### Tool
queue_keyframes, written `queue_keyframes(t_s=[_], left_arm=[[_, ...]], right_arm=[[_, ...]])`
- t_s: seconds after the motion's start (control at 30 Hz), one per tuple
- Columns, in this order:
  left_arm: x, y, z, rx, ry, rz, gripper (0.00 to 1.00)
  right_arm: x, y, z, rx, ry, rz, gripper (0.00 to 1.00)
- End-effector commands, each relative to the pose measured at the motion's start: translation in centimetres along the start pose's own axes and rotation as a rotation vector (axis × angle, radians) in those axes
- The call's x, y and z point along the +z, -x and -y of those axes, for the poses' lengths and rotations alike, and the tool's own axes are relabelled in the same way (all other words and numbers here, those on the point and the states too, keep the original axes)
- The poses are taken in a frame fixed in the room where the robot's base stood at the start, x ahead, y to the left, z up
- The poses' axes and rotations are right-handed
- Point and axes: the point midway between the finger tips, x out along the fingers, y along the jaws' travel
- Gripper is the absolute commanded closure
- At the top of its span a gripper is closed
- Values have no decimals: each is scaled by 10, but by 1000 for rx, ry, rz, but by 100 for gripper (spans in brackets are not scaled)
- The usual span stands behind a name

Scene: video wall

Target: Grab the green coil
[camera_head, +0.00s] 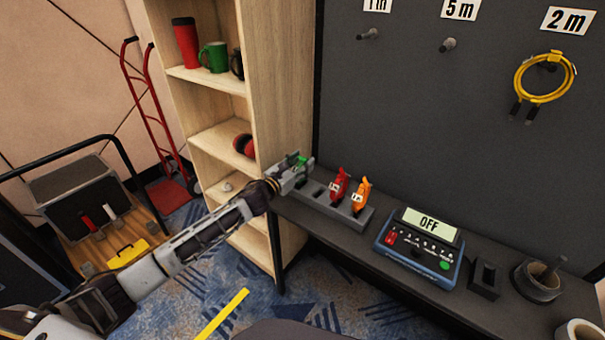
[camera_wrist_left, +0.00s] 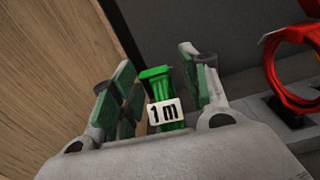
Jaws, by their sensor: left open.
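The green coil (camera_wrist_left: 166,84) carries a white "1 m" tag and stands between the fingers of my left gripper (camera_wrist_left: 160,62) in the left wrist view. The fingers, with green inner pads, are open on either side of it. I cannot tell whether either pad touches it. In the head view my left gripper (camera_head: 297,168) is at the left end of the grey holder (camera_head: 317,199) on the shelf, and only a little of the green coil (camera_head: 303,161) shows past it. My right gripper is not in view.
A red coil (camera_head: 339,187) and an orange coil (camera_head: 359,196) stand in the holder just right of my left gripper. A blue tester (camera_head: 419,250) reading "OFF" is further right. The wooden shelf unit (camera_head: 283,90) stands close by on the left. A yellow cable (camera_head: 518,80) hangs under "2 m".

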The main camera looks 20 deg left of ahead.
Motion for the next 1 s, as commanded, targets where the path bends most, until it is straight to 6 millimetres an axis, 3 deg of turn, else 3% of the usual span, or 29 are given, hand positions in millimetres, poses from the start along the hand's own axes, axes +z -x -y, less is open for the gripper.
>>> queue_keyframes(t_s=[0.23, 0.77, 1.0], left_arm=[[1, -14, 0, 0, 0, 1, 54], [0, -15, 0, 0, -1, 0, 54], [0, -15, 0, 0, -1, 0, 85]], right_arm=[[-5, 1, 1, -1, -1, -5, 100], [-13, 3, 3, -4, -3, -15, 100], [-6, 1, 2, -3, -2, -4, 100]])
